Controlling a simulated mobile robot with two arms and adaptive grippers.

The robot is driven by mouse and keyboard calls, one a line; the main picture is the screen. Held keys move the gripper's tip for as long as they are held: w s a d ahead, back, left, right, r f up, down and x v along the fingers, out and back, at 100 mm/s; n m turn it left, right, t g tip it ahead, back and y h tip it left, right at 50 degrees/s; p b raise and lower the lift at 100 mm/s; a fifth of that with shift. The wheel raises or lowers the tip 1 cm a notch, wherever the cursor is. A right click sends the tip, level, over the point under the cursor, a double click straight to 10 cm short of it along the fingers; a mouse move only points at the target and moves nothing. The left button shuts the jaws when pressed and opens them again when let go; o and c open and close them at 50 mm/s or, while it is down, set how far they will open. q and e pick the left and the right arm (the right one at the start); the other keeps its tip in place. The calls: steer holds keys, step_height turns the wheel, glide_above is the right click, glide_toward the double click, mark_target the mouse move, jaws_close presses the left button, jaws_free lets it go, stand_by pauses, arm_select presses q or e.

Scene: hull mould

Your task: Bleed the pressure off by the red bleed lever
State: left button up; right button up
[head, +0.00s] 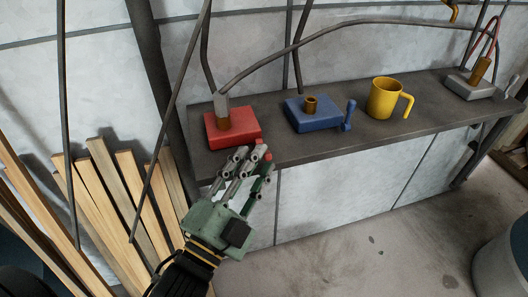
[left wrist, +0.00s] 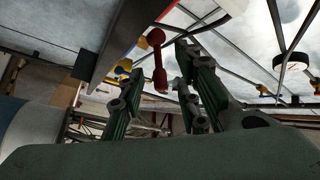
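The red block (head: 230,128) sits at the left end of the dark shelf, with a brass-coloured fitting and a hose on top. Its red bleed lever (head: 267,156) is mostly hidden behind my left fingers in the head view. In the left wrist view the red lever (left wrist: 158,62) shows clearly, with a round knob, and appears between the spread fingers. My left gripper (head: 250,158) is open at the shelf's front edge, just below and right of the red block. Whether any finger touches the lever I cannot tell. My right gripper is not in view.
Along the shelf (head: 400,124) stand a blue block (head: 309,118) with a blue lever (head: 348,115), a yellow mug (head: 383,99) and a grey block (head: 470,88) with a hose. Wooden planks (head: 105,205) lean at the left. The floor (head: 370,245) below right is mostly clear.

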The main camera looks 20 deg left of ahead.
arm_select(q)
steer(key=shift+p+x, duration=0.4)
steer(key=shift+x, duration=1.5)
steer(key=shift+f, duration=0.1)
jaws_close()
